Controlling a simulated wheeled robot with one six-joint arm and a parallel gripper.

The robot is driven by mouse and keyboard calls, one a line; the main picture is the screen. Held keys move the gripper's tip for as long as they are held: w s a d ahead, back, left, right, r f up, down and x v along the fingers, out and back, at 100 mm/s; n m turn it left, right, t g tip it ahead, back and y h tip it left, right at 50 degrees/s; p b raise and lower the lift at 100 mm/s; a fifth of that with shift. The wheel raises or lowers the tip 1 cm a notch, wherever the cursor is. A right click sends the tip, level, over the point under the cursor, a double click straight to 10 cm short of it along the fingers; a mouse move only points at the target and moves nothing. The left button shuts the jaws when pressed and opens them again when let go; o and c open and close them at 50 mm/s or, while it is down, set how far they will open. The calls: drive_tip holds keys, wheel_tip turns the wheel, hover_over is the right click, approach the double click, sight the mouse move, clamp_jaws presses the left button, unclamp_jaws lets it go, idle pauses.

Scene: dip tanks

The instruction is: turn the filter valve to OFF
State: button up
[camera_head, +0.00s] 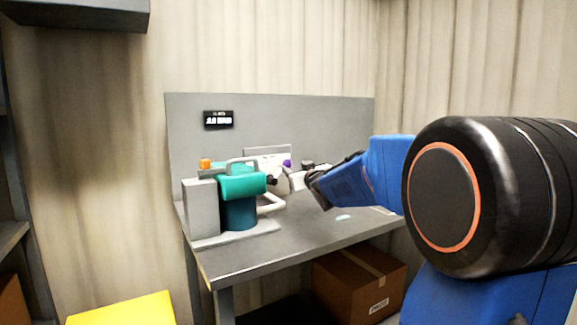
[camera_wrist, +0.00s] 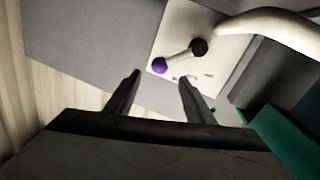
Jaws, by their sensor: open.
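The filter valve is a lever on a white plate (camera_wrist: 226,66), with a black hub (camera_wrist: 199,48), a pale arm and a purple knob (camera_wrist: 159,65) at its end. Small dark lettering on the plate below the lever is too blurred to read. In the head view the purple knob (camera_head: 287,163) shows in front of the plate (camera_head: 262,151), behind the teal machine. My gripper (camera_wrist: 160,80) is open and empty. In the wrist view its fingertips lie just below the knob, one on each side, with no visible contact. In the head view my gripper (camera_head: 312,183) is right of the knob.
A teal pump-like machine (camera_head: 238,190) with a grey box (camera_head: 201,208) stands on the left of the grey bench (camera_head: 310,240). A pale curved pipe (camera_wrist: 270,22) runs close to the valve plate. A dark display (camera_head: 218,119) is on the back panel. A cardboard box (camera_head: 350,285) sits underneath.

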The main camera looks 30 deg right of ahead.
sight(288, 164)
drive_tip(key=w, duration=0.5)
drive_tip(key=w+d, duration=0.1)
drive_tip(key=w, duration=0.1)
drive_tip(key=shift+w+d, duration=0.1)
drive_tip(key=shift+w, duration=0.3)
clamp_jaws()
